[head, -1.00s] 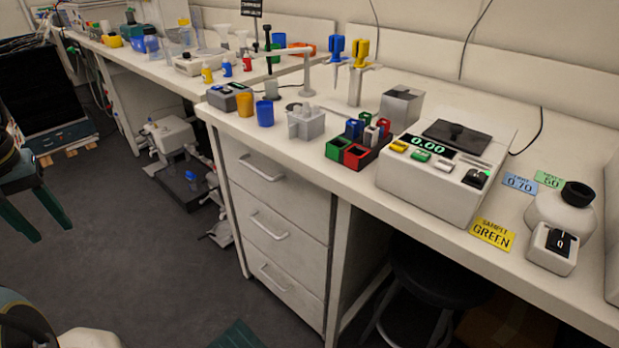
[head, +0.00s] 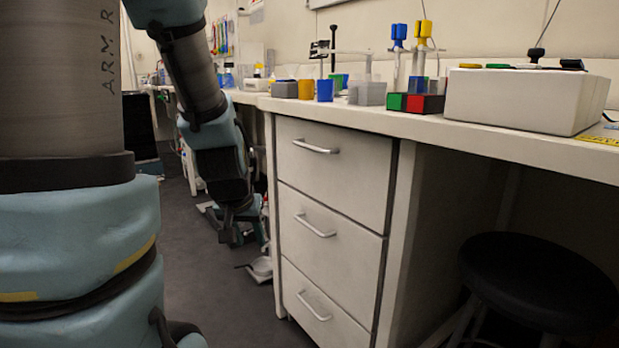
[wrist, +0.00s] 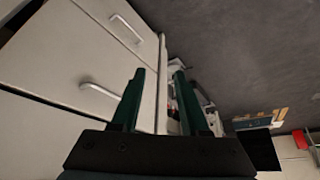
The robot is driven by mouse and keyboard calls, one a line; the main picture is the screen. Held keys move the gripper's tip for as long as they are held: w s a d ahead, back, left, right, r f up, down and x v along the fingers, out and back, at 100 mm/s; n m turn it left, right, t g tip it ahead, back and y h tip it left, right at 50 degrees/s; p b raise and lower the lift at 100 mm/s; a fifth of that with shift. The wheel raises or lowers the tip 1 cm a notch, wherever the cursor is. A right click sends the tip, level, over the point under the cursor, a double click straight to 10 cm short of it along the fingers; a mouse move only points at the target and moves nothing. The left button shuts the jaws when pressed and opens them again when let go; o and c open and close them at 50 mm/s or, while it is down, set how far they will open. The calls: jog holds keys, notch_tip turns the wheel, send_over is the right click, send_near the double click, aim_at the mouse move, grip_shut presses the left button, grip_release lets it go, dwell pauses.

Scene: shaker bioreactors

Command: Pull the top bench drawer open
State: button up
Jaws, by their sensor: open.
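The top bench drawer (head: 335,168) is the uppermost of three white drawers under the bench in the head view. It is shut, its front flush with the others. Its silver bar handle (head: 316,147) is clear of my gripper. My gripper (head: 232,232) hangs left of the drawer unit, lower than the top handle and apart from it. In the wrist view my gripper (wrist: 160,73) has its two dark green fingers apart, with nothing held between them. That view shows two drawer handles, one (wrist: 127,28) farther up and one (wrist: 100,92) near the left finger; I cannot tell which drawers they belong to.
A black stool (head: 535,275) stands under the bench at right. Equipment lies on the floor beyond my gripper. Grey floor (head: 220,290) in front is clear.

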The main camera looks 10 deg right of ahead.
jog(key=w+d+m+t, duration=0.2)
jog(key=w+d+t, duration=0.2)
jog(key=w+d, duration=0.35)
jog(key=m+t+y, duration=0.4)
jog(key=m+t, duration=0.1)
jog(key=t, duration=0.6)
send_near(308, 147)
jog(key=b+x, duration=0.1)
jog(key=x, duration=0.9)
jog(key=shift+w+d+f+b, duration=0.1)
jog(key=shift+w+d+b, duration=0.05)
jog(key=shift+w+b, duration=0.2)
jog(key=shift+c, duration=0.3)
grip_shut()
